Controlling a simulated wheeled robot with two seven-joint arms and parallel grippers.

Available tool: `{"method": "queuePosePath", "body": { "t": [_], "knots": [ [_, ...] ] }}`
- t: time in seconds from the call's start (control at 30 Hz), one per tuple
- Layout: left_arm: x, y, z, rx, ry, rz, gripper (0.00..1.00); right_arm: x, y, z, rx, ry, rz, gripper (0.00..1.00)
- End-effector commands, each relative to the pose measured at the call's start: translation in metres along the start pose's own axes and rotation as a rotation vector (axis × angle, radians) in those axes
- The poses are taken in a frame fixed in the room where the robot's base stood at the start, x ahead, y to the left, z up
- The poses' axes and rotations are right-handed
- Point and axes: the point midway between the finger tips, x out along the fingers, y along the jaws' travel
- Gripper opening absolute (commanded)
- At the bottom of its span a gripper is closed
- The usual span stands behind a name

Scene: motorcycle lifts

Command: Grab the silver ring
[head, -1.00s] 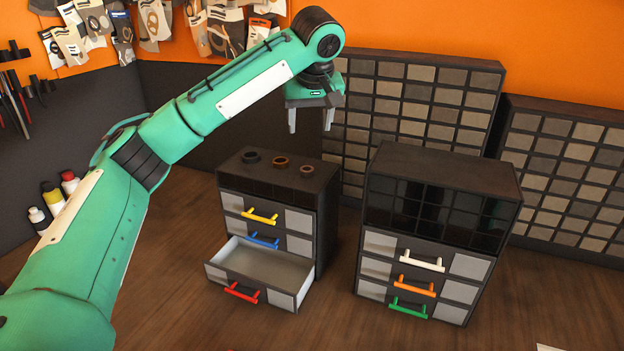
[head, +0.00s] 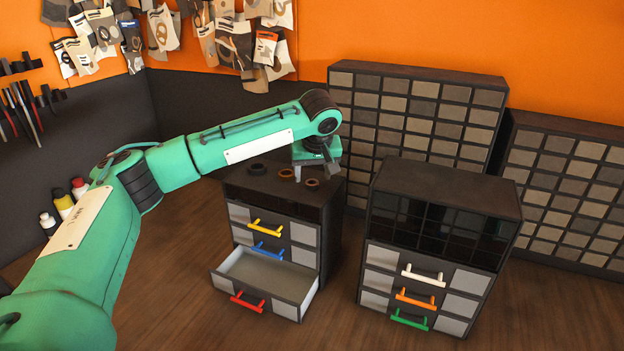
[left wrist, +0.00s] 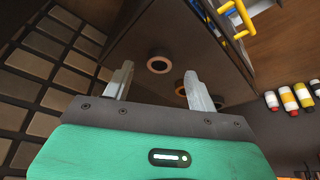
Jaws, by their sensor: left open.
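Three rings lie flat on top of the left cabinet (head: 335,192). The left ring (head: 257,169) is black, the middle ring (head: 286,174) is bronze-brown and the right ring (head: 311,183) is dull brown. None looks clearly silver in this light. My left gripper (head: 316,178) points down over the cabinet top by the right ring, open and empty. In the left wrist view the right ring (left wrist: 159,63) shows between the two open fingertips (left wrist: 157,72), apart from both. The middle ring (left wrist: 180,89) is partly hidden by a finger. My right gripper is not in view.
The left cabinet's bottom drawer (head: 265,270), with a red handle, is pulled out and empty. A second cabinet (head: 445,188) with closed drawers stands to the right. Tall bin racks (head: 430,75) stand behind. Bottles (head: 63,203) stand at the left wall.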

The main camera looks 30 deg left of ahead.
Motion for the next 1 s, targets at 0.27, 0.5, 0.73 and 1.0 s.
{"method": "queuePosePath", "body": {
  "t": [0.27,0.5,0.73,1.0],
  "knots": [
    [0.025,0.000,0.000,0.000,0.000,0.000,0.58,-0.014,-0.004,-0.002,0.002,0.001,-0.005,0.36],
    [0.025,0.000,0.000,-0.001,0.000,0.000,0.48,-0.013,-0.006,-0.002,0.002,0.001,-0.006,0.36],
    [0.025,0.000,0.000,0.000,0.000,0.000,0.09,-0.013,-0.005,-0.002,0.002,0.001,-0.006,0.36],
    [0.024,0.000,-0.001,-0.001,0.001,0.000,0.09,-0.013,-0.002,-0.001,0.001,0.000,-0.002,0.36]
  ]
}}
